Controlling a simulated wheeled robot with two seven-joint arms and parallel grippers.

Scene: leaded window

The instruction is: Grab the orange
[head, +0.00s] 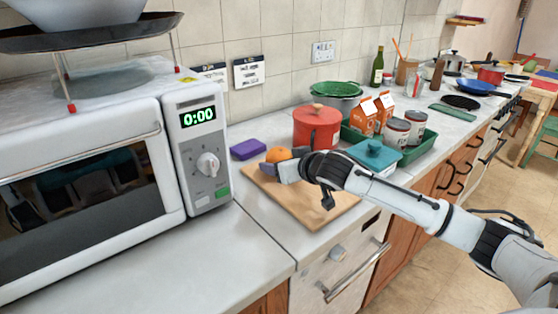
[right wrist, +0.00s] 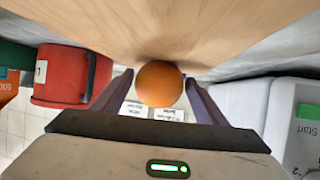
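The orange (head: 278,155) sits on the wooden cutting board (head: 318,208), near the board's back left corner. My right gripper (head: 281,161) reaches in from the right at board height, with its fingers at the orange. In the right wrist view the orange (right wrist: 160,84) lies between the two dark fingertips (right wrist: 160,76), with a narrow gap seeming to show on each side. The fingers are wide apart, and I see no clear grip. In the head view the fingers hide the orange's lower part. My left gripper is not in view.
A purple block (head: 248,149) lies left of the board, near the microwave (head: 90,170). A red pot (head: 316,128) stands behind. A teal-lidded container (head: 374,153) and a green tray (head: 418,150) with cans and cartons are to the right. The counter's front left is clear.

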